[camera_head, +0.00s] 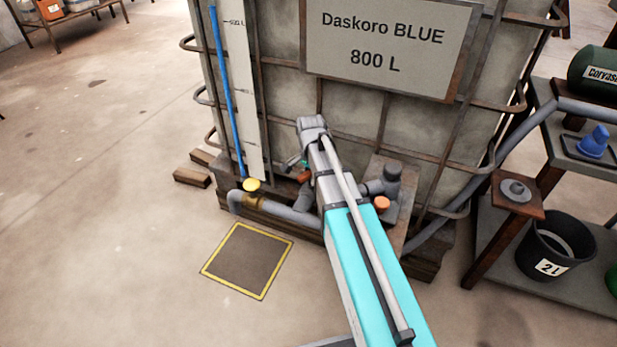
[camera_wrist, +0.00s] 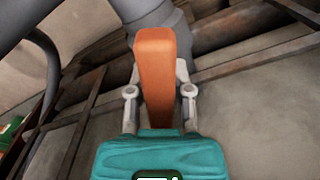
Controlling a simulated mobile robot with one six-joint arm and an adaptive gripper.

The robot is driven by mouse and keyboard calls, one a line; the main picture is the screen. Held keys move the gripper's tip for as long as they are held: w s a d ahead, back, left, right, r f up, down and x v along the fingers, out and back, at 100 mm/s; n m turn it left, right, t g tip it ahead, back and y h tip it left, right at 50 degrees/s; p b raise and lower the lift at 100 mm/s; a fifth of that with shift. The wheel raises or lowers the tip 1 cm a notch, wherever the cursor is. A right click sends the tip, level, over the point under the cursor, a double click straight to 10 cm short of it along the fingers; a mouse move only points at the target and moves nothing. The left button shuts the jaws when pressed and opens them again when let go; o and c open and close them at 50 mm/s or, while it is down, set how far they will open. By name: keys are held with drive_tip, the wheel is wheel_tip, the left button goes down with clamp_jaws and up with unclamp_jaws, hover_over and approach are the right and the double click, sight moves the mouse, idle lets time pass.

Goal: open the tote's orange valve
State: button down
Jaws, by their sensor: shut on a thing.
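The tote (camera_head: 285,105) is a large pale caged container with a sign reading "Daskoro BLUE 800 L". Its orange valve handle (camera_wrist: 157,70) stands in the middle of the wrist view, in front of a grey pipe. My gripper (camera_wrist: 159,92) is shut on that handle, with a finger on each side. In the head view my gripper (camera_head: 300,164) is low at the tote's front, mostly hidden by my arm. Only a small orange bit of the handle (camera_head: 304,178) shows there. The handle's angle to its pipe is hard to judge.
A grey pipe with a yellow knob (camera_head: 252,184) runs left along the tote's foot. An orange knob (camera_head: 382,203) sits on a grey fitting to the right. A yellow-edged floor square (camera_head: 247,262) lies in front. A shelf with a black bucket (camera_head: 556,246) stands right.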

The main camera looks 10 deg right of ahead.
drive_tip(key=n, duration=0.4)
drive_tip(key=shift+w+d, duration=0.1)
drive_tip(key=shift+w, duration=0.15)
drive_tip(key=shift+n, duration=1.4)
drive_tip(key=shift+s, duration=0.1)
drive_tip(key=c, duration=0.5)
unclamp_jaws()
drive_tip(key=shift+c, duration=0.2)
drive_tip(key=shift+s, duration=0.1)
drive_tip(key=shift+r, duration=0.1)
